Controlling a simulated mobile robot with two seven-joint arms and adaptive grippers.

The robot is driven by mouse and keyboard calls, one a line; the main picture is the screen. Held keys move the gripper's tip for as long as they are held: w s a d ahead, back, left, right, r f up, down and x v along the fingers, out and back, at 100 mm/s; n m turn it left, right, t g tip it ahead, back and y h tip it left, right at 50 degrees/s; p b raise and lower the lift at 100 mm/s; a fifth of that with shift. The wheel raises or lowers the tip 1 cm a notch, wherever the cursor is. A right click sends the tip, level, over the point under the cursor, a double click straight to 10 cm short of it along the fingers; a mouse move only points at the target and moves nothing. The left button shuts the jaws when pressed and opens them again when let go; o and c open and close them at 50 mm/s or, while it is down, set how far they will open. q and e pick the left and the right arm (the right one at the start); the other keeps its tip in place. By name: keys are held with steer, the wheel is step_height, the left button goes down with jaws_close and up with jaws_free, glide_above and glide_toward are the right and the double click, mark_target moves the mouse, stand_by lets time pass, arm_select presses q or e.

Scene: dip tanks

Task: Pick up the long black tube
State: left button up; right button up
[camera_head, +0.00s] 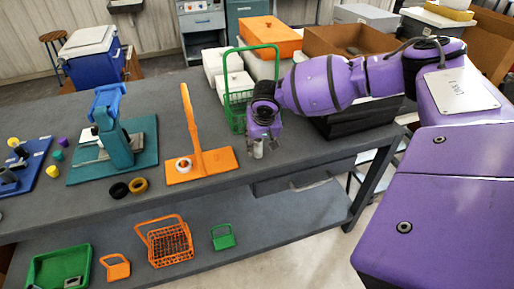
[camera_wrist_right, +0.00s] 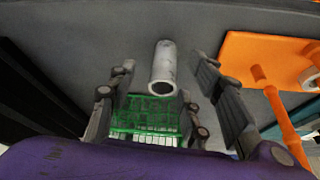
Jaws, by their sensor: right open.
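A light grey, hollow tube (camera_wrist_right: 163,62) shows in the right wrist view, its dark open end towards the camera. In the head view a small pale tube end (camera_head: 258,151) shows just below my right gripper (camera_head: 262,138), near the table's front edge. My right gripper is open, and in the wrist view its fingers (camera_wrist_right: 165,85) stand on either side of the tube with visible gaps. No long black tube can be made out in either view. My left gripper is not in view.
A green wire basket (camera_head: 238,103), also in the wrist view (camera_wrist_right: 145,116), stands close behind the gripper. An orange stand (camera_head: 212,161) is to the left. Baskets sit on the lower shelf (camera_head: 280,222).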

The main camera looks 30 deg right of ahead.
mark_target(259, 146)
steer(key=x, duration=0.4)
steer(key=shift+w+f, duration=0.2)
steer(key=shift+f, duration=0.05)
steer(key=shift+c, duration=0.3)
jaws_close()
